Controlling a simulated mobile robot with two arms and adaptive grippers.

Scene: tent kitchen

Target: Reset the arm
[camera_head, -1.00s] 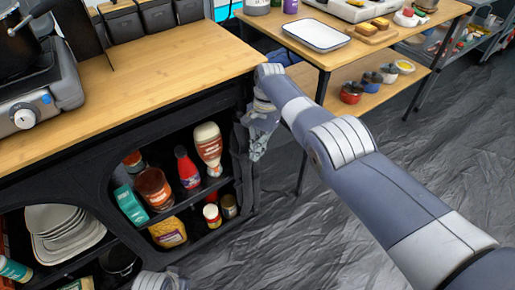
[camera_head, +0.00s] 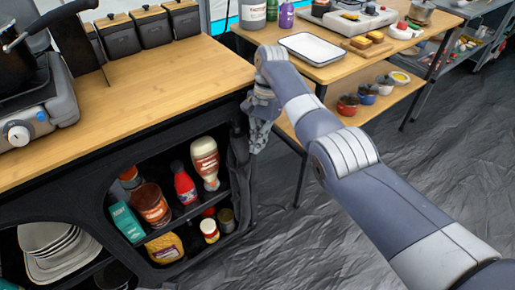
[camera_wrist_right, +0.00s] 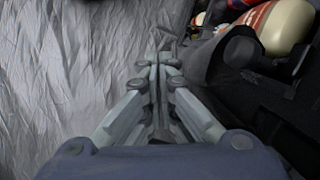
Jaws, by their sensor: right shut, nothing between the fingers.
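My right arm reaches in from the lower right, and its gripper (camera_head: 256,140) hangs down beside the right end of the wooden-topped counter (camera_head: 170,80). In the right wrist view the grey fingers of the right gripper (camera_wrist_right: 158,68) are together with nothing between them. A dark cloth-like side of the counter (camera_wrist_right: 235,75) is just right of the fingers. My left gripper is not in view.
A wooden table (camera_head: 345,68) with a white tray (camera_head: 317,46) stands behind my right wrist. The floor (camera_head: 285,235) is clear.

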